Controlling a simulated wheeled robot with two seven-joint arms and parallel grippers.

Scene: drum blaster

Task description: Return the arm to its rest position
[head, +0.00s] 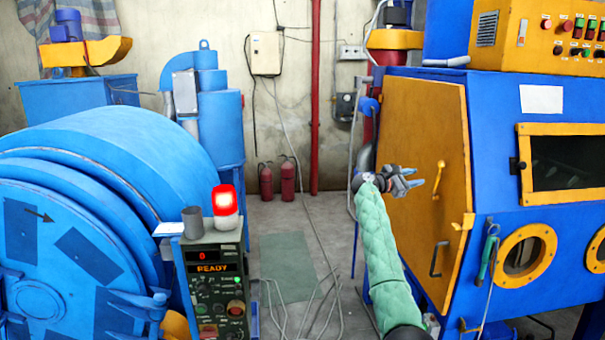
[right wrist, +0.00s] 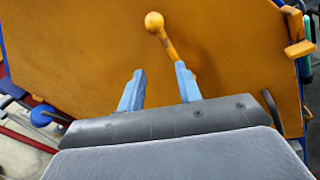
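My right arm, in a green quilted sleeve, reaches forward in the head view. Its gripper (head: 408,181) is in front of the orange door (head: 405,125) of the blue blast cabinet. In the right wrist view the two blue fingers of the right gripper (right wrist: 160,90) are spread apart with nothing between them. The door's yellow handle with a ball end (head: 438,178) is to the right of the gripper in the head view. In the wrist view the handle (right wrist: 155,25) shows beyond the fingertips; contact with the right finger cannot be told. My left gripper is not in view.
A blue drum machine (head: 100,160) stands at the left, with a control panel (head: 213,285) reading READY and a lit red lamp (head: 225,200). Fire extinguishers (head: 288,180) stand by the back wall. The floor between the machines has loose cables and a green mat (head: 287,265).

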